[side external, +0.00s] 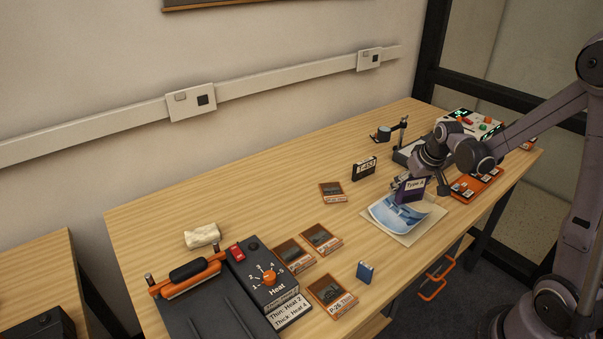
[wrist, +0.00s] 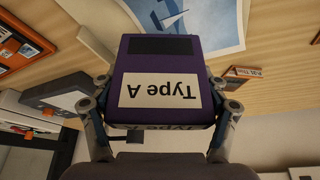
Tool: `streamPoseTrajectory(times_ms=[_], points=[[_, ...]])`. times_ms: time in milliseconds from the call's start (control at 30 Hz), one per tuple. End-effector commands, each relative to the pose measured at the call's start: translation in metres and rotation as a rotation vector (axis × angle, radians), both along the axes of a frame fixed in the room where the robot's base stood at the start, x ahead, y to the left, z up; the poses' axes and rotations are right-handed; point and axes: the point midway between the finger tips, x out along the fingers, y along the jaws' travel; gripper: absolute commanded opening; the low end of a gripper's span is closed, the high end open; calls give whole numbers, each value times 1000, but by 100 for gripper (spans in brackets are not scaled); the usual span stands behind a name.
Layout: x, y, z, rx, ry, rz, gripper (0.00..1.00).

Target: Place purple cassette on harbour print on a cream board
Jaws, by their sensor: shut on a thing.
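The purple cassette (side external: 410,192) has a white label reading "Type A". My gripper (side external: 405,182) is shut on it, and in the side view it sits over the back edge of the harbour print. In the wrist view the purple cassette (wrist: 160,60) fills the middle, with a finger on each side. The harbour print (side external: 395,215), blue and white with a curled edge, lies on a cream board (side external: 428,222) near the table's front right. Part of the print (wrist: 215,20) shows behind the cassette in the wrist view. I cannot tell whether the cassette touches the print.
A black cassette (side external: 364,168) stands left of the print, and a small blue one (side external: 365,272) stands nearer the front. Several orange-edged cards (side external: 333,192) lie about the wooden table. A heat press (side external: 200,300) is at front left. An orange tray (side external: 478,185) lies right of the print.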

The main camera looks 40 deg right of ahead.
Motion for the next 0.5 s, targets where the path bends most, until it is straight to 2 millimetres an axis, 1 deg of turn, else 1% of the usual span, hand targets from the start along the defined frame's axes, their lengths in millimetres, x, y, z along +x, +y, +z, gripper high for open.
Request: streamPoseTrajectory(times_ms=[133,333,500], points=[[2,1,-10,0,0,0,38],[2,0,-33,0,-1,0,38],[1,1,-41,0,0,1,38]])
